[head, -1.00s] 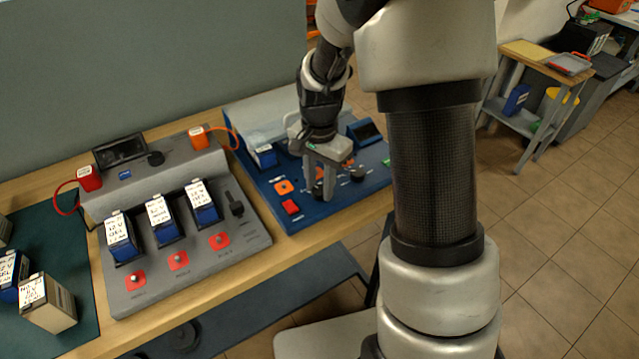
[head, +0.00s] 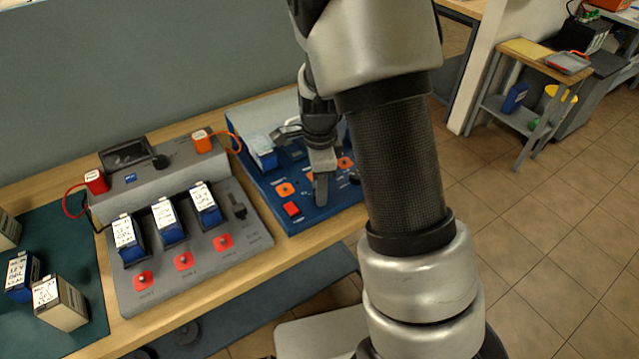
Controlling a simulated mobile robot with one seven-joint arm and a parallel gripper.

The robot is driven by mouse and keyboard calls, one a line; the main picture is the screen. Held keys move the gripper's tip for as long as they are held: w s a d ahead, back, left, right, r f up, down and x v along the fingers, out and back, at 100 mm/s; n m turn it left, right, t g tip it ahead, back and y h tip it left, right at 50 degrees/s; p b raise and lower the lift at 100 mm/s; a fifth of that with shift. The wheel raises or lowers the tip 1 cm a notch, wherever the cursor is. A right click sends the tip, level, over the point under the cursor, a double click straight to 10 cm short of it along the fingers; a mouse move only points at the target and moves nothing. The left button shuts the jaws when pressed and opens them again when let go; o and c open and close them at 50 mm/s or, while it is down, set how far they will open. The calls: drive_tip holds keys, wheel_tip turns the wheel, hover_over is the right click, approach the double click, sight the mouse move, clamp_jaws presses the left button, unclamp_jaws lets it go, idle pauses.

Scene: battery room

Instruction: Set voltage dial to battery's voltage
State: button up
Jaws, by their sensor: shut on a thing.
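My gripper (head: 321,190) points down over the blue panel (head: 284,226) at the back middle of the bench and is shut on a dial. The dial is mostly hidden by the fingers, so its pointer and setting cannot be read. A battery with a white label and blue body (head: 264,157) sits at the panel's left rear. Its voltage marking is too small to read here. Another dark knob (head: 354,179) shows right of my gripper, partly behind my arm.
A grey station (head: 190,262) left of the panel holds three labelled batteries, with red buttons in front. Loose batteries (head: 60,305) stand on a dark green mat at far left. The panel carries an orange button (head: 285,189) and a red button (head: 291,209). My arm covers the panel's right end.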

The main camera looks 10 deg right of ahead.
drive_tip(key=shift+m, duration=0.3)
drive_tip(key=o, duration=1.1)
drive_tip(key=shift+c, duration=0.2)
drive_tip(key=shift+r, duration=0.1)
wheel_tip(320, 180, up, 17)
drive_tip(key=p, duration=0.2)
drive_tip(key=shift+r, duration=0.15)
